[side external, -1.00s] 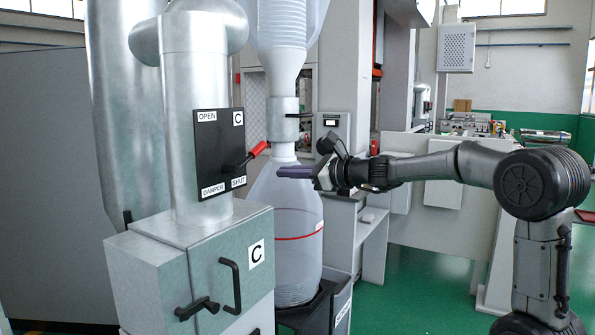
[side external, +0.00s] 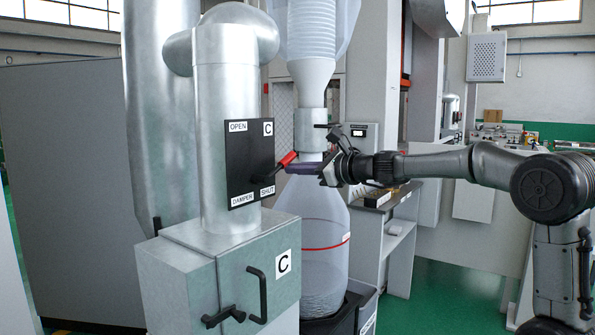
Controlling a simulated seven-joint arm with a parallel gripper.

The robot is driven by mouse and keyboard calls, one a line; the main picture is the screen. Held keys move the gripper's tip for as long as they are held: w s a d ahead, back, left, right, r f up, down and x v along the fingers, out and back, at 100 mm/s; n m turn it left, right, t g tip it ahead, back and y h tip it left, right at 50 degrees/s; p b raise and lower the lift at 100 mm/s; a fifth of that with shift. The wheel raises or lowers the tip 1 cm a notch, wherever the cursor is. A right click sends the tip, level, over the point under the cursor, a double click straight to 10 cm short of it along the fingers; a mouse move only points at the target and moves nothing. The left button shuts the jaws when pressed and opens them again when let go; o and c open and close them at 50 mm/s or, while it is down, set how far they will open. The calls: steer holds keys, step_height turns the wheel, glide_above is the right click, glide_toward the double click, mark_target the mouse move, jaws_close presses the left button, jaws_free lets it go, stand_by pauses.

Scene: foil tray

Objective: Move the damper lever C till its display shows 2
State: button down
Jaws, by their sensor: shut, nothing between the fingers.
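Damper lever C has a red handle (side external: 288,158) on a dark arm, set on a black plate (side external: 238,165) marked OPEN, C, DAMPER and SHUT. The plate is on the metal duct. The lever points right and slightly up from its pivot near the SHUT label. My gripper (side external: 290,168) comes in from the right with its purple fingers shut and empty. The fingertips are just below the red handle and overlap it in the picture; I cannot tell whether they touch. A small dark display (side external: 358,132) is on a grey box behind; its figure is too small to read.
A metal cabinet (side external: 180,255) marked C, with black handles, stands below the duct. A clear collection bag (side external: 320,215) with a red band hangs behind the lever, close to my gripper. Green floor (side external: 440,300) is open at the lower right.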

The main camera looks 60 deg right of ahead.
steer(key=shift+s+a+r+n, duration=0.1)
steer(key=shift+a+r+n, duration=0.2)
steer(key=shift+r, duration=0.3)
